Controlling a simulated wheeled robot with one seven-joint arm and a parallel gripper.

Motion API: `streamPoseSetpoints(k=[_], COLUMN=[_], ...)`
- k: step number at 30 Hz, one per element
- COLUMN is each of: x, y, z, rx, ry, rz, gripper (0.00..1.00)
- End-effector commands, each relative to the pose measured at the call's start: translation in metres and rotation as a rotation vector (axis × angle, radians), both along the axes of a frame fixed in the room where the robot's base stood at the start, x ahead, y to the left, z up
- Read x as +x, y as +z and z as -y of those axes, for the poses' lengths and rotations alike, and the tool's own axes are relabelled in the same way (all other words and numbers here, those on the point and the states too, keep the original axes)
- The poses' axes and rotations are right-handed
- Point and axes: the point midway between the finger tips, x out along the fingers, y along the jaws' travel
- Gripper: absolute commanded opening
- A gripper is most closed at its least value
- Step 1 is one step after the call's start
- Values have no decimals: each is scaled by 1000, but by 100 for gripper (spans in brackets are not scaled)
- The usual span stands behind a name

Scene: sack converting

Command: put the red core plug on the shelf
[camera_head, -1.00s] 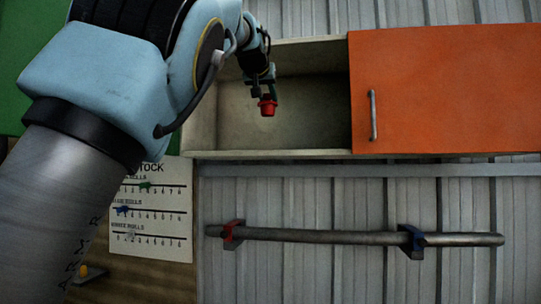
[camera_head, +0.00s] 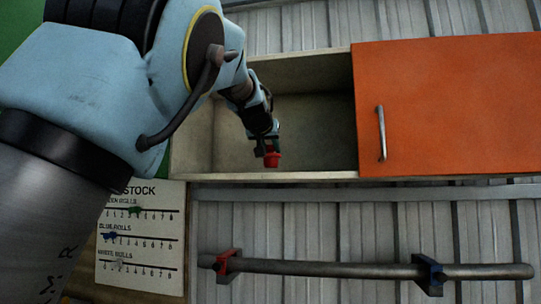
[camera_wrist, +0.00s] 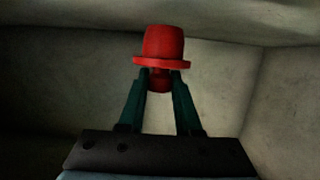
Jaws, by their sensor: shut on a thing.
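The red core plug (camera_head: 272,160) is held at the end of my gripper (camera_head: 264,150), in front of or inside the open left bay of the wall cabinet. In the wrist view the plug (camera_wrist: 164,46) has a wide flange and a rounded cap, and its narrower stem sits between the two dark green fingers of my gripper (camera_wrist: 161,80), which are shut on it. The shelf (camera_head: 300,176) is the pale floor board of the open bay. The plug appears a little above the shelf's front edge; I cannot tell whether it touches the board.
An orange sliding door (camera_head: 450,110) with a metal handle (camera_head: 381,133) covers the cabinet's right part. Below runs a metal bar (camera_head: 330,268) with a red clamp (camera_head: 226,265) and a blue clamp (camera_head: 429,274). A stock chart (camera_head: 140,240) hangs at lower left. The bay looks otherwise empty.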

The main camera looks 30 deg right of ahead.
Motion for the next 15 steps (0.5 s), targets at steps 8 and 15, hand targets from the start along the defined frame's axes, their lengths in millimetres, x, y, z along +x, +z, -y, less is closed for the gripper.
streamPoseSetpoints(k=[8,15], x=[0,0], y=[-20,-22], z=[0,0], rx=[-1,0], ry=[1,1], rz=[0,0], gripper=[0,0])
